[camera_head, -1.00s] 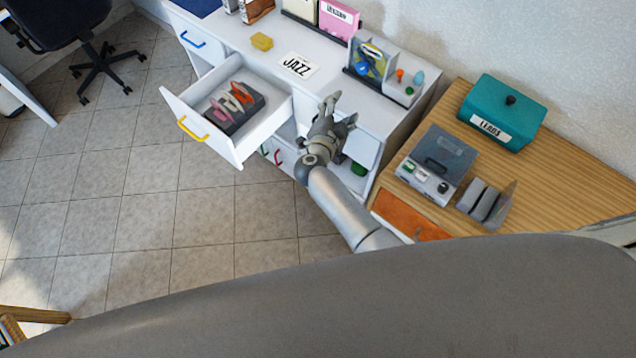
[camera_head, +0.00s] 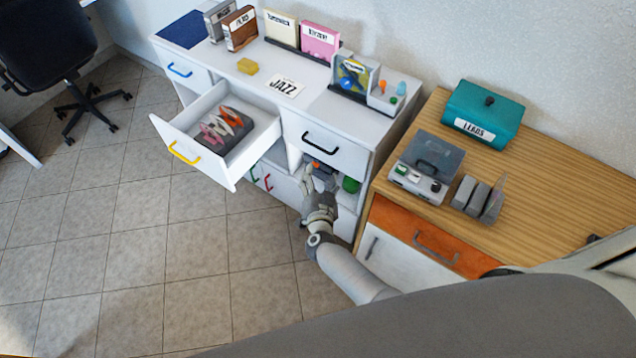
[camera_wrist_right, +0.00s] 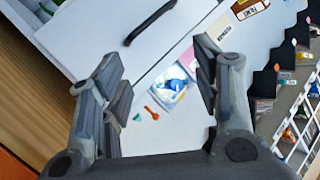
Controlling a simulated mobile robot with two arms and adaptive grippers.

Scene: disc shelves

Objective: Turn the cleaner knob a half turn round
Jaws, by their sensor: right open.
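The cleaner (camera_head: 420,165) is a grey box with a smoky clear lid on the wooden cabinet at right in the head view. Its dark knob (camera_head: 435,187) is on the front panel at the right, beside small green parts. My right gripper (camera_head: 320,174) is open and empty in front of the white cabinet, left of the cleaner and apart from it. In the right wrist view its two fingers (camera_wrist_right: 160,72) are spread with nothing between them, and neither the cleaner nor its knob can be made out there. My left gripper is not in view.
A teal LEADS box (camera_head: 485,114) stands behind the cleaner, and grey upright slabs (camera_head: 472,196) stand close to its right. The white cabinet (camera_head: 330,120) has an open drawer (camera_head: 180,128) holding discs. An orange drawer (camera_head: 425,235) is below the cleaner.

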